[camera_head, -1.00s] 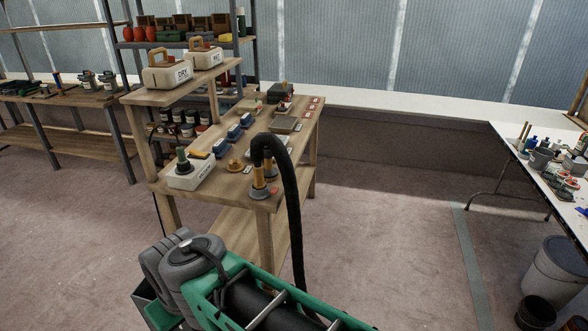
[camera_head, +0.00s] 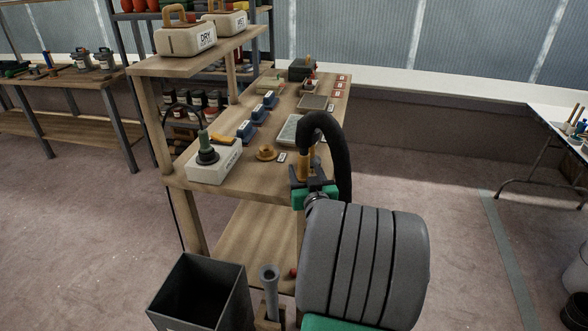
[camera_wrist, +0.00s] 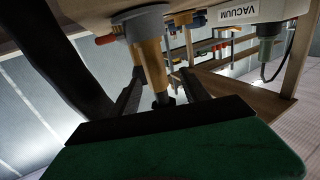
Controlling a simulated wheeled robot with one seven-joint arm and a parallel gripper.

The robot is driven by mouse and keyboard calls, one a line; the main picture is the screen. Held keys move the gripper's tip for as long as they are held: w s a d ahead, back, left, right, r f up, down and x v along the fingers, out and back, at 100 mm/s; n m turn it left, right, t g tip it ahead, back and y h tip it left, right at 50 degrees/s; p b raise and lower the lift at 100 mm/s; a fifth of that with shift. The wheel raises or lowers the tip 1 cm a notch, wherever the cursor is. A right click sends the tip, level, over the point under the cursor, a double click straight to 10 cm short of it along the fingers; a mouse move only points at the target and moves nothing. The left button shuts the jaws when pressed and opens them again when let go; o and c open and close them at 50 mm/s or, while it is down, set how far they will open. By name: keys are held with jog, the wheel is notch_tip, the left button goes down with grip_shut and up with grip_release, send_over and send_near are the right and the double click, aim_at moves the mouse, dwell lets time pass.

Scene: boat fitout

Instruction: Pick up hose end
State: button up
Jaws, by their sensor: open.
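The hose end is a yellow fitting (camera_head: 304,164) on a thick black hose (camera_head: 341,160), at the front right corner of the wooden bench. The hose arches over and drops down beside the bench. In the wrist view a yellow cylinder (camera_wrist: 149,62) with a grey flange lies between the dark fingers of my gripper (camera_wrist: 162,80), and a dark hose-like length (camera_wrist: 65,60) passes on the left. My gripper (camera_head: 313,186) is open at the fitting, with one finger on each side. Whether the fingers touch it I cannot tell. My wrist partly hides the fitting's lower part in the head view.
A dark open bin (camera_head: 200,290) is in front.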

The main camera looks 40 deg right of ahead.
jog(key=shift+w+d+r, duration=0.15)
jog(key=shift+d+r, duration=0.05)
jog(key=shift+d, duration=0.15)
jog(key=p+x, duration=0.2)
jog(key=x, duration=0.5)
jog(key=shift+d+f, duration=0.15)
jog(key=shift+f, duration=0.05)
jog(key=shift+c, duration=0.4)
grip_shut()
